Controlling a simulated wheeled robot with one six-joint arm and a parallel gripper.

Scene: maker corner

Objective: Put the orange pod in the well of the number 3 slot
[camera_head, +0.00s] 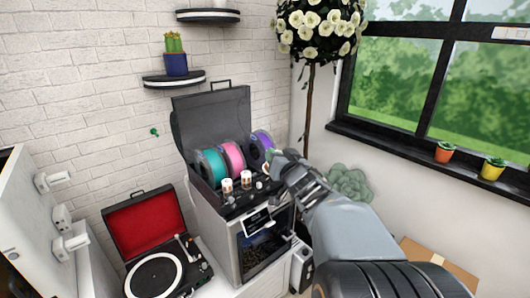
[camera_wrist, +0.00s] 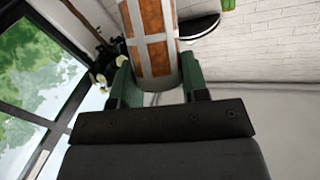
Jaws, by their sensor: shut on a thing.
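My gripper (camera_wrist: 158,78) is shut on a cylinder with orange-brown panels and pale bands, which looks like the orange pod (camera_wrist: 152,38), in the wrist view. Its green fingers stand on either side of the pod. In the head view my gripper (camera_head: 272,165) is at the right front of the open grey machine (camera_head: 213,122), near the purple spool. Two small white and orange pods, a left one (camera_head: 227,185) and a right one (camera_head: 246,179), stand on the machine's front ledge. The slot numbers are too small to read, and the well near my gripper is hidden.
Teal (camera_head: 211,168), pink (camera_head: 232,156) and purple (camera_head: 260,146) spools sit inside the machine. Its open lid stands behind them. A red-lined record player (camera_head: 153,240) is at the left. A flowering tree (camera_head: 311,60) and a green plant (camera_head: 348,184) are behind my arm.

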